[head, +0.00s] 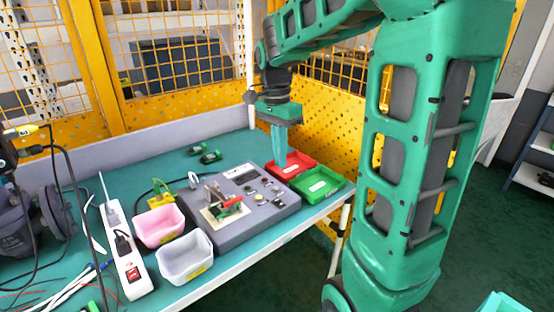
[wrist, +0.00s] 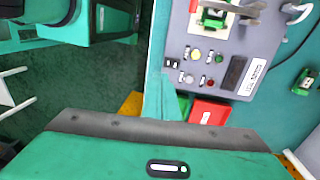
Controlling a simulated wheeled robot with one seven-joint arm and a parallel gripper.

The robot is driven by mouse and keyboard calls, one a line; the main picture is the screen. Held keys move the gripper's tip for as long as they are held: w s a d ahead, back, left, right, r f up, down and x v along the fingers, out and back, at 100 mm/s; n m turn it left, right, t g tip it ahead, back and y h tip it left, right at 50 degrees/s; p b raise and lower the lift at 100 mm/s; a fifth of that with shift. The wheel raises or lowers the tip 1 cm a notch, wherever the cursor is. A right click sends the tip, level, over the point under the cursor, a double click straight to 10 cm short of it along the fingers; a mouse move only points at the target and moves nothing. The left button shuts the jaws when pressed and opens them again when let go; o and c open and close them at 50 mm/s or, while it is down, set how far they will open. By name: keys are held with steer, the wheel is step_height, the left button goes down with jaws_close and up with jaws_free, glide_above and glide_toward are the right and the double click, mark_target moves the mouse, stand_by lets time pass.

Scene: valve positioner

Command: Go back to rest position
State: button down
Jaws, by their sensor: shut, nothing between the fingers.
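My gripper (head: 280,160) points down over the red tray (head: 290,165) at the back right of the workbench. Its fingers are together with nothing seen between them. In the wrist view the gripper (wrist: 160,98) reaches toward the bench edge, and the red tray (wrist: 209,112) shows just right of it. I cannot tell whether the fingertips touch the tray. The valve positioner panel (head: 245,215) lies flat on the bench left of the gripper, with a red and green fixture (head: 227,206) on it.
A green tray (head: 318,184) sits beside the red one. A pink bin (head: 158,226), a white bin (head: 185,258) and a power strip (head: 124,255) stand at the left. Green cylindrical parts (head: 210,157) lie at the back. Yellow mesh fencing (head: 170,60) rises behind the bench.

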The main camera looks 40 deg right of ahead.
stand_by(0.3)
steer(key=s+f+n, duration=0.1)
steer(key=s+n, duration=0.2)
steer(key=s, duration=0.4)
steer(key=s+f+n, duration=0.2)
steer(key=s+n, duration=0.2)
steer(key=s, duration=0.3)
steer(key=s+f+n+t, duration=0.1)
steer(key=s+f+n, duration=0.1)
steer(key=s+n, duration=0.2)
steer(key=s+d, duration=0.1)
steer(key=s, duration=0.2)
steer(key=shift+s+f, duration=0.25)
steer(key=shift+s, duration=0.1)
